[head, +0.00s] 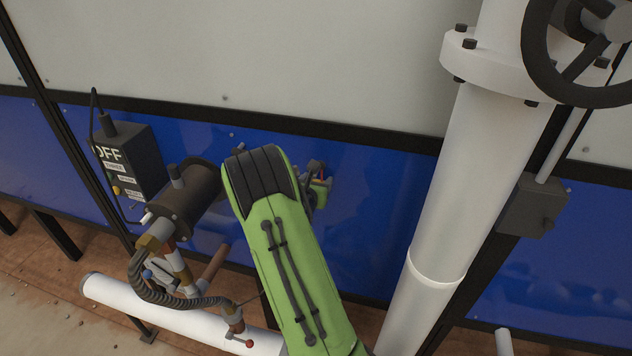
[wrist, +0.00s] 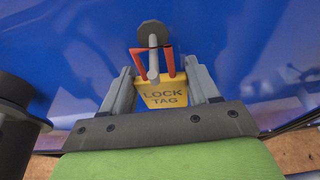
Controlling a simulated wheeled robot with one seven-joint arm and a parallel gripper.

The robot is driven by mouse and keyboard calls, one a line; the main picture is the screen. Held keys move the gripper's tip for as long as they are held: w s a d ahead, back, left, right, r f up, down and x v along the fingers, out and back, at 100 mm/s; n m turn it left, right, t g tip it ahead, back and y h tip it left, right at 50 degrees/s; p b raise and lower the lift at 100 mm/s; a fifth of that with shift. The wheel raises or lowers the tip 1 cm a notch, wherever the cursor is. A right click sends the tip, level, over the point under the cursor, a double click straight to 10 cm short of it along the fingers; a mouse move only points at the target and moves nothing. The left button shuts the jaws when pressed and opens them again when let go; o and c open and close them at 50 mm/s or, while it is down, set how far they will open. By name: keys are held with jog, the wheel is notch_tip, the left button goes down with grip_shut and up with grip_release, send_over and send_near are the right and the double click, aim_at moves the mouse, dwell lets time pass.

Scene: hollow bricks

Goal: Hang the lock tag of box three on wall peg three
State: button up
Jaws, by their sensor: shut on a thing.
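The yellow lock tag (wrist: 162,93) with a red shackle is between the two grey fingers of my gripper (wrist: 163,84) in the wrist view. Its lettering "LOCK TAG" faces the camera, and it is roughly upright. A grey peg (wrist: 152,36) with a round head stands out of the blue wall, in line with the shackle. The shackle's two red legs show on either side of the peg. I cannot tell whether the peg passes through the loop. In the head view my arm mostly hides my gripper (head: 318,186) near the blue wall. No peg number is readable.
A dark box marked "OFF" (head: 130,162) and a dark cylinder with a hose (head: 188,195) are left of my arm. A thick white pipe (head: 470,185) stands at right, with a dark handwheel (head: 540,60) above. A white pipe (head: 165,318) runs low.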

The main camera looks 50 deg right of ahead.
jog(key=o, duration=1.2)
jog(key=b+v, duration=0.3)
jog(key=v, duration=1.2)
jog(key=shift+s+a+r, duration=0.1)
jog(key=shift+s+a, duration=0.15)
jog(key=shift+a, duration=0.05)
